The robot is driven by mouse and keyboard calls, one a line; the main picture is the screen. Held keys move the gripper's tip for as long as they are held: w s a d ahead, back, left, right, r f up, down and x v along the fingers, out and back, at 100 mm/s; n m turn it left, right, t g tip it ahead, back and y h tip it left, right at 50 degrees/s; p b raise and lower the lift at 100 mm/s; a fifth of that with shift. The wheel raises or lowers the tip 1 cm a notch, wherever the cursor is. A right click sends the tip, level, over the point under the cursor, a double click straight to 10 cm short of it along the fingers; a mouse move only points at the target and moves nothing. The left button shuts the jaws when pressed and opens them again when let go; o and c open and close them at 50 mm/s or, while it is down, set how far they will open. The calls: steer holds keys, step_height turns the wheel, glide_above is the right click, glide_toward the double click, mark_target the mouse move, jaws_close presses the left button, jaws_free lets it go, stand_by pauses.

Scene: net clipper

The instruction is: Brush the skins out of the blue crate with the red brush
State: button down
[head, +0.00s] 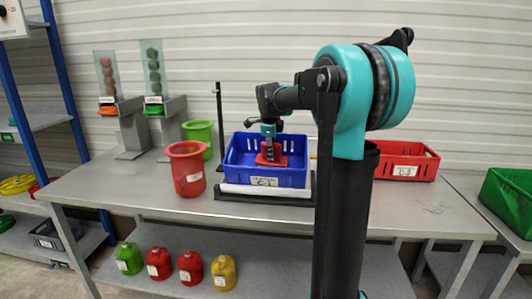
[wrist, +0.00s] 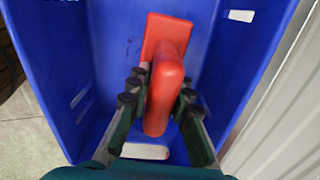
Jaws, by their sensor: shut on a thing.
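The blue crate (head: 235,172) stands on the bench with a white label on its front. It also shows in the wrist view (wrist: 95,50), where its walls surround my gripper. The red brush (head: 271,159) is inside the crate, and in the wrist view the red brush (wrist: 165,70) has its handle between my fingers. My gripper (head: 268,140) reaches down into the crate, and in the wrist view its fingers (wrist: 160,95) are shut on the handle. The brush's underside is hidden.
A red bucket (head: 186,168) and a green bucket (head: 198,136) stand left of the crate. A red crate (head: 408,160) is at the right, partly behind my arm. A thin black post (head: 219,120) rises behind the blue crate. The bench front-left is clear.

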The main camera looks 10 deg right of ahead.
mark_target(262, 143)
steer(key=shift+s+d, duration=0.3)
steer(key=shift+d, duration=0.65)
steer(key=shift+s+d, duration=0.3)
steer(key=shift+d, duration=0.6)
steer(key=shift+a, duration=0.1)
steer(key=shift+w+a, duration=0.3)
steer(key=shift+a, duration=0.5)
steer(key=shift+w+a, duration=0.25)
steer(key=shift+a, duration=0.55)
steer(key=shift+w+a+f, duration=0.1)
steer(key=shift+w+a, duration=0.2)
steer(key=shift+a, duration=0.55)
steer(key=shift+w+a, duration=0.25)
steer(key=shift+a, duration=0.6)
steer(key=shift+v, duration=2.95)
